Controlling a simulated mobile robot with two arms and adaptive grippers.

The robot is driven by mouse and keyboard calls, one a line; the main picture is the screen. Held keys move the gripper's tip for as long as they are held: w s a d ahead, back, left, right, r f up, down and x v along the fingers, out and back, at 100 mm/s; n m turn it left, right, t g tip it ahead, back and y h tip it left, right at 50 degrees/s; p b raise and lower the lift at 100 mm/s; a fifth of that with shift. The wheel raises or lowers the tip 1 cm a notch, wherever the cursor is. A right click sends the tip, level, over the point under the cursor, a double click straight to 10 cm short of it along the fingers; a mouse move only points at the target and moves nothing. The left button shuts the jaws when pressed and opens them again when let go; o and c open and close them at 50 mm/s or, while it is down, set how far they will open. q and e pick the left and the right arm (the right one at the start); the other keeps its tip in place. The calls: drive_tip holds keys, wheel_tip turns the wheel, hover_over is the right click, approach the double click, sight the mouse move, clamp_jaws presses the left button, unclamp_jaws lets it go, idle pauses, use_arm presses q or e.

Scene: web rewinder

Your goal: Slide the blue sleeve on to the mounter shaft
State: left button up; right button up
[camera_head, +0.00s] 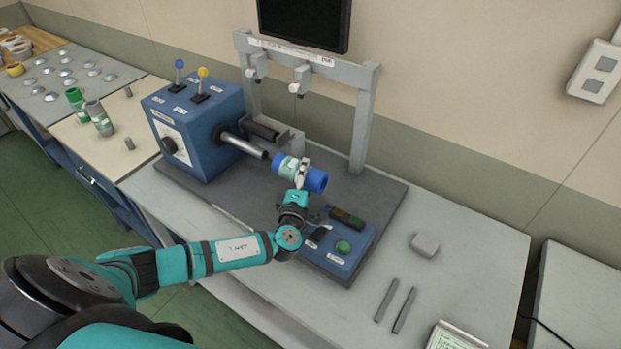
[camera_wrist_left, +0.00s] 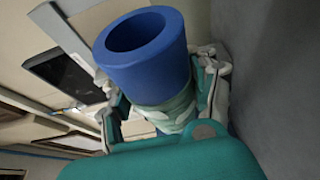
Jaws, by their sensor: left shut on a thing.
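The blue sleeve (camera_head: 314,180) has a pale green and white band around its middle. My left gripper (camera_head: 300,176) is shut around that band and holds the sleeve above the grey base plate. The mounter shaft (camera_head: 245,146) is a metal rod sticking out of the blue machine box toward the right. The sleeve lies roughly in line with the shaft, its left end close to the shaft's tip; a small gap seems to show between them. In the left wrist view the sleeve's open hollow end (camera_wrist_left: 140,45) faces the camera, between the gripper's fingers (camera_wrist_left: 165,105). My right gripper is not in view.
The blue machine box (camera_head: 195,125) has two levers on top. A grey frame (camera_head: 365,120) stands behind the shaft. A control panel (camera_head: 335,250) with a green button sits in front. Green rolls (camera_head: 76,100) stand on the left table.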

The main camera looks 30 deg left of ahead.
sight(244, 150)
use_arm(q)
drive_tip(key=shift+w+a+b, duration=0.15)
drive_tip(key=shift+a+b, duration=0.15)
drive_tip(key=shift+a, duration=0.95)
drive_tip(key=shift+a+r, duration=0.1)
drive_tip(key=shift+a, duration=0.15)
drive_tip(key=shift+w+a+b, duration=0.15)
drive_tip(key=shift+a+b, duration=0.15)
drive_tip(key=shift+a, duration=1.15)
drive_tip(key=shift+w+a+b, duration=0.15)
drive_tip(key=shift+a+b, duration=0.2)
drive_tip(key=shift+a, duration=1.35)
drive_tip(key=shift+w+a+b, duration=0.15)
drive_tip(key=shift+a+b, duration=0.65)
drive_tip(key=shift+a, duration=1.35)
drive_tip(key=shift+w+a+b, duration=0.15)
drive_tip(key=shift+a+b, duration=0.6)
drive_tip(key=shift+a, duration=1.35)
drive_tip(key=shift+w+a+b, duration=0.15)
drive_tip(key=shift+a+b, duration=0.65)
drive_tip(key=shift+a, duration=0.75)
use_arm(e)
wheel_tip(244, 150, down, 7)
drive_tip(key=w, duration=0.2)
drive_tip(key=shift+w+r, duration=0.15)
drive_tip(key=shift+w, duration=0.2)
